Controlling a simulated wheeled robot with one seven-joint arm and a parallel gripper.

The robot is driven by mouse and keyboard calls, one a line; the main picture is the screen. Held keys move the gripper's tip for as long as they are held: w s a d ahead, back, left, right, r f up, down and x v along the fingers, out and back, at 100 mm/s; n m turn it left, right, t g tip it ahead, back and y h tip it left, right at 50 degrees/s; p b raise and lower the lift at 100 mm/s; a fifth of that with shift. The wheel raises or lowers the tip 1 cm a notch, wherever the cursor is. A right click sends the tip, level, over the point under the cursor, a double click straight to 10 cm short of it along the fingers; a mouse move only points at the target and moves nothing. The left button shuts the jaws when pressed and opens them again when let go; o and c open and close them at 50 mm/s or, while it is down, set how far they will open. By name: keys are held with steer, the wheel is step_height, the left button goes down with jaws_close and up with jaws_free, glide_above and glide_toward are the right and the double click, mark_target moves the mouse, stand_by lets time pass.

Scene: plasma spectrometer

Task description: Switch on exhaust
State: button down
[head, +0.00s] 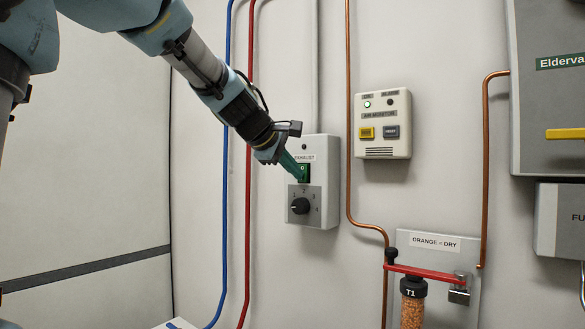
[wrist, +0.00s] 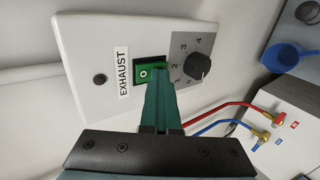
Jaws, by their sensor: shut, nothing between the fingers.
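The exhaust control box (head: 320,215) is a light grey panel on the wall, marked EXHAUST; it fills the upper left of the wrist view (wrist: 85,45). Its green rocker switch (wrist: 147,72) has a white O mark on the visible part and sits in a black frame. My gripper (head: 299,173) is shut and empty, its green fingers pointing at the switch. In the wrist view the fingertips (wrist: 158,82) overlap the switch's lower edge and hide part of it. I cannot tell whether they touch it. A black dial knob (head: 300,206) on a numbered grey plate sits beside the switch.
An air moisture box (head: 384,150) with a lit green lamp hangs to the right. Blue (head: 226,120) and red (head: 249,200) pipes run down the wall at left, a copper pipe (head: 349,120) at right. An orange-filled column (head: 412,308) stands lower right.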

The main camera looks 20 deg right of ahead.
steer(key=shift+d+r, duration=0.1)
steer(key=shift+d, duration=0.15)
